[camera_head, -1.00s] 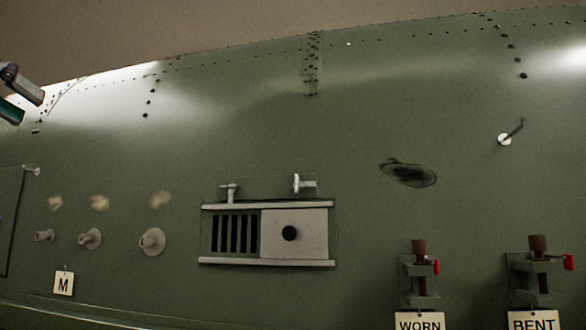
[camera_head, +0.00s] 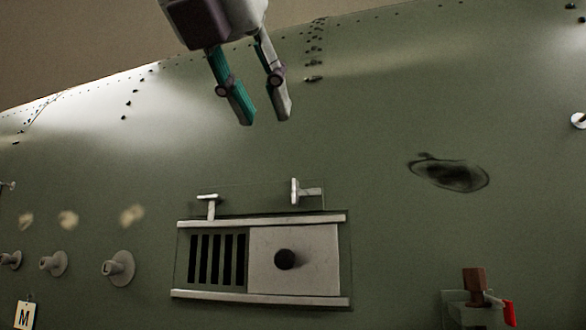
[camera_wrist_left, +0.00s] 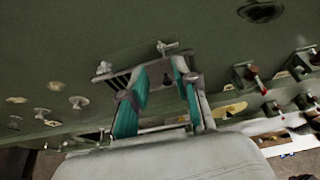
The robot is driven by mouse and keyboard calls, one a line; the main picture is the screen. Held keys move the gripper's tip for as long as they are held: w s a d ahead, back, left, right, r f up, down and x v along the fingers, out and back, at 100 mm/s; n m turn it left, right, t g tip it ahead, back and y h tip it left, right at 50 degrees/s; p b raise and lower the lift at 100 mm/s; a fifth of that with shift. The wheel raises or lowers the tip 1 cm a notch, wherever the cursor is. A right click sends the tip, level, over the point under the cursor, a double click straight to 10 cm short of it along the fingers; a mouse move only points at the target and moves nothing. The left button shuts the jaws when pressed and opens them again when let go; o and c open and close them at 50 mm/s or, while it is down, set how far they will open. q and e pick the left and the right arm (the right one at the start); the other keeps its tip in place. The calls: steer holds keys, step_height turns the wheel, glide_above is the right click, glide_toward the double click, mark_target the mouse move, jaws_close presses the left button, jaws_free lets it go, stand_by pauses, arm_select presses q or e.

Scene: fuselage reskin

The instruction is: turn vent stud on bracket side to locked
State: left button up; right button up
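The vent panel (camera_head: 295,262) has a slotted grille on its left and a plate with a black knob on its right. Two T-shaped studs stand above it. The right stud (camera_head: 300,191), on the bracket side, has its crossbar upright; the left stud (camera_head: 209,203) has its crossbar level. Both also show in the left wrist view, the right stud (camera_wrist_left: 166,47) and the left stud (camera_wrist_left: 103,69). My left gripper (camera_head: 265,118) is open and empty, above the studs in the picture and apart from them. My right gripper is not in view.
A bracket (camera_head: 478,302) with a brown block and red tab is at lower right. Round grey fittings (camera_head: 118,268) and an M tag (camera_head: 25,315) are at lower left. A dark dent (camera_head: 450,174) marks the skin at right. The skin around the studs is clear.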

mark_target(295, 179)
arm_select(q)
steer(key=p+x, duration=0.2)
steer(key=x, duration=0.9)
steer(key=shift+r, duration=0.1)
steer(key=shift+w, duration=0.2)
steer(key=shift+w+d+f, duration=0.1)
steer(key=shift+w+f, duration=0.1)
steer(key=shift+f, duration=0.1)
steer(key=shift+c, duration=0.5)
jaws_close()
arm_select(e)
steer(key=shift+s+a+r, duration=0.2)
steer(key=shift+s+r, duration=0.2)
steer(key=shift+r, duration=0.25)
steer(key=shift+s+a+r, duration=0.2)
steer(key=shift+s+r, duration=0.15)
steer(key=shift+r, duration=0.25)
